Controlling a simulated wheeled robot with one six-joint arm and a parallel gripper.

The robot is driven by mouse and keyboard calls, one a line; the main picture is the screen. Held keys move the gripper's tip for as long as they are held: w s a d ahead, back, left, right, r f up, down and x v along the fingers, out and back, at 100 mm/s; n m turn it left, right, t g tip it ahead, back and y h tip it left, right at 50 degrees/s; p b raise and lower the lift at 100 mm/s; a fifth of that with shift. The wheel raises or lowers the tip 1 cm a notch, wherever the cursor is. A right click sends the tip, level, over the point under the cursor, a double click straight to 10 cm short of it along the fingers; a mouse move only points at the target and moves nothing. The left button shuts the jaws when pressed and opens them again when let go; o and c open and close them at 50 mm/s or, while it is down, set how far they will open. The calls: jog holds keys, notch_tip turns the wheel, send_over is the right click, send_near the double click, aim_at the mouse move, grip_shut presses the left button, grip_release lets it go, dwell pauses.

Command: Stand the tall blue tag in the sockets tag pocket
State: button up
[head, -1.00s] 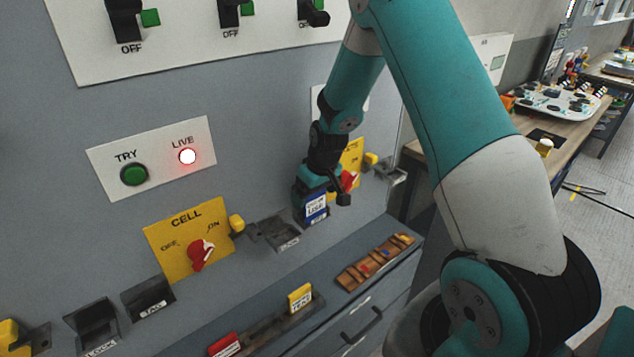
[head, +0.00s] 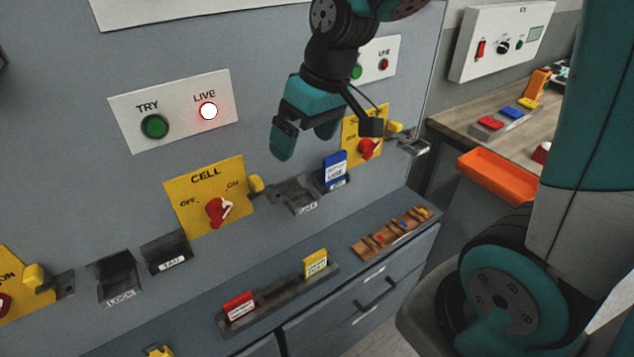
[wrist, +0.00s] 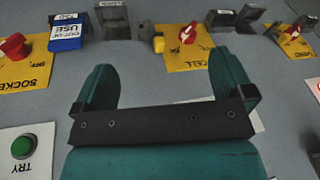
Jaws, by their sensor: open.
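The tall blue tag (head: 335,168) stands upright in a small dark tag pocket (head: 338,184) on the grey wall, just left of the yellow sockets panel (head: 352,137). It also shows in the wrist view (wrist: 67,37), at the upper left beside the sockets panel (wrist: 20,72). Its lower end is hidden in the pocket. My gripper (head: 304,146) is open and empty, above and left of the tag and apart from it. In the wrist view both fingers of my gripper (wrist: 165,65) are spread with nothing between them.
A dark lock pocket (head: 300,205) sits left of the tag, beside the yellow cell panel (head: 188,184) with its red switch. Below, a ledge rack (head: 283,292) holds a red tag (head: 239,306) and a yellow tag (head: 315,264). A wooden tray (head: 374,246) lies to its right.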

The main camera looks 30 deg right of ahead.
jog(key=s+a+r+n+g, duration=0.1)
jog(key=s+a, duration=0.3)
jog(key=s, duration=0.4)
jog(key=s+a+r+n+g+y, duration=0.1)
jog(key=s+a+n, duration=0.1)
jog(key=s+a, duration=0.3)
jog(key=s, duration=0.3)
jog(key=shift+r, duration=0.3)
